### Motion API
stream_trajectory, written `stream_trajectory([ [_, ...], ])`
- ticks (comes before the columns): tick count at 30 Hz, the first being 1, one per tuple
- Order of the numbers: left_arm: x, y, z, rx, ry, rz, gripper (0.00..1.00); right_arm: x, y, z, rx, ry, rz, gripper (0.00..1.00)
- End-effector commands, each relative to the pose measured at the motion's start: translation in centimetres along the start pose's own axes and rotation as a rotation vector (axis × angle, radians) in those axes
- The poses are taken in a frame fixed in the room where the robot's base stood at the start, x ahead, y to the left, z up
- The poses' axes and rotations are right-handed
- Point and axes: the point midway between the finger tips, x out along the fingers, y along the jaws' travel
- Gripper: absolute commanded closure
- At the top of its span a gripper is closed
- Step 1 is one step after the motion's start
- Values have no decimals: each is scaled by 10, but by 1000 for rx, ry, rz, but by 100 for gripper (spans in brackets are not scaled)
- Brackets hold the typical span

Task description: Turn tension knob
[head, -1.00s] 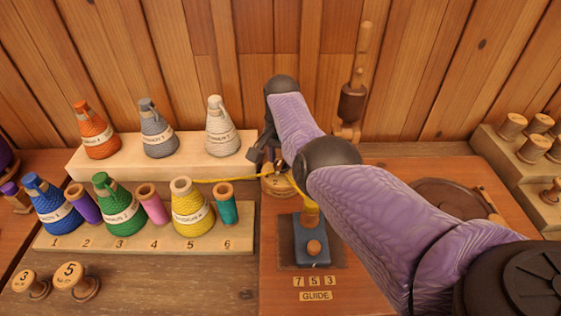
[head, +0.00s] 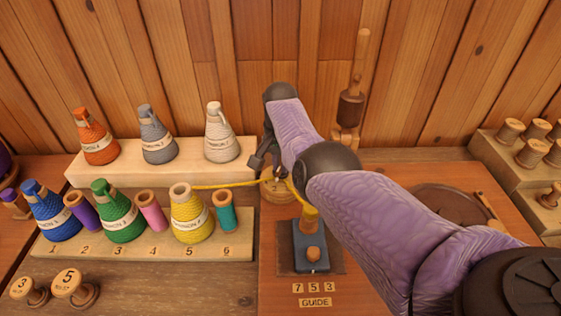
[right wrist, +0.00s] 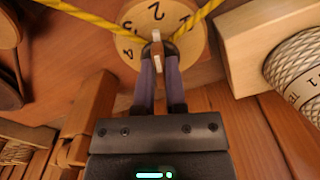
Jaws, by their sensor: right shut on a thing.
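The tension knob is a round wooden dial (head: 277,192) on the red-brown board, partly hidden by my right arm in the head view. In the right wrist view the numbered dial (right wrist: 190,22) shows digits around its face and a small pale upright grip (right wrist: 157,48) at its middle. My right gripper (right wrist: 158,52) points at the dial and is shut on that grip, one finger on each side. In the head view the right gripper (head: 272,172) is over the dial. Yellow thread (head: 225,185) runs to the dial from the left. My left gripper is out of view.
A yellow cone (head: 192,220) stands among cones and spools on a numbered rack (head: 140,250) at left. Three cones stand on a shelf (head: 110,174) behind. A blue guide block (head: 309,262) sits in front of the dial. Stepped shelves (head: 500,170) hold spools at right.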

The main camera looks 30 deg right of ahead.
Motion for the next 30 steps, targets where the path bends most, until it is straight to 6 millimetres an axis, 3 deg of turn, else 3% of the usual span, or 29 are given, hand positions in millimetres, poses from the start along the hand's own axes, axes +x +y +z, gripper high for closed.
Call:
stream_trajectory([
  [30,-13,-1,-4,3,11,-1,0,0,2,-1,-892,1,1,100],
])
